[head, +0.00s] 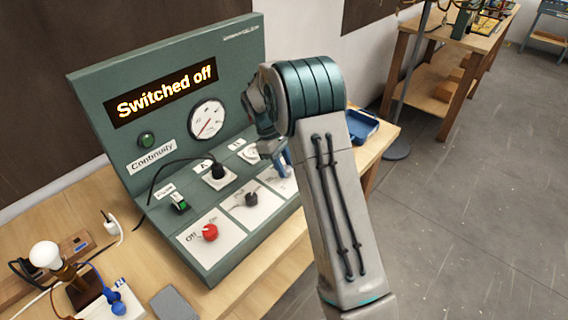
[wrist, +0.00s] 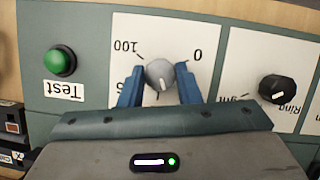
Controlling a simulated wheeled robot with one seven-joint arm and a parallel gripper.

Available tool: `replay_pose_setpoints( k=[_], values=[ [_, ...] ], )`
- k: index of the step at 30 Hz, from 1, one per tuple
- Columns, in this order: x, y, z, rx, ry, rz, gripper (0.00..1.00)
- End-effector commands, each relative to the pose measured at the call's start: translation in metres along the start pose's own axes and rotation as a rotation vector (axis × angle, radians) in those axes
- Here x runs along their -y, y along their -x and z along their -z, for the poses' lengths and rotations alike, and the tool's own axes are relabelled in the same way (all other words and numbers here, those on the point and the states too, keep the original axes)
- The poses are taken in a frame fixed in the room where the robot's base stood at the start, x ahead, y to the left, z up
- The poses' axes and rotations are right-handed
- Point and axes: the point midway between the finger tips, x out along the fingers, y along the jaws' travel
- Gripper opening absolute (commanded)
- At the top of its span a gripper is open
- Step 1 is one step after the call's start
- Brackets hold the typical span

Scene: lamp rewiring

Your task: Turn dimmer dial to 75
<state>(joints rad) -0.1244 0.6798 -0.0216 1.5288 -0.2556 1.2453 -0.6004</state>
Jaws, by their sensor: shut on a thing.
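The dimmer dial (wrist: 158,75) is a grey round knob on a white plate (wrist: 205,36) in the wrist view. The marks 100 and 0 show upside down beside it; another number is partly hidden by a finger. Its white pointer line points toward the bottom of that view, away from both the 100 and 0 marks. My gripper (wrist: 160,72) has its two blue fingers on either side of the dial, shut on it. In the head view my gripper (head: 284,164) is at the panel's right end and the dial is hidden there.
The green test panel (head: 170,55) has a display (head: 165,93) reading "Switched off". A black knob (wrist: 277,89) sits beside the dial, and a green Test button (wrist: 60,60) on its other side. A red knob (head: 210,232) and a lamp bulb (head: 45,254) are further left.

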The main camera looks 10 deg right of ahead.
Motion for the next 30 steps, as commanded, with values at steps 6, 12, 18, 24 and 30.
replay_pose_setpoints(
  k=[6,12,18,24,30],
  values=[
    [-0.0022,0.0013,0.0001,-0.002,-0.189,0.077,0.07],
    [-0.0035,0.0006,-0.0005,-0.002,-0.366,0.150,0.07],
    [-0.0042,0.0005,-0.0009,-0.003,-0.541,0.223,0.07],
    [-0.0053,0.0002,-0.0014,-0.004,-0.716,0.296,0.07],
    [-0.0062,-0.0003,-0.0024,-0.005,-0.891,0.369,0.07]
  ],
)
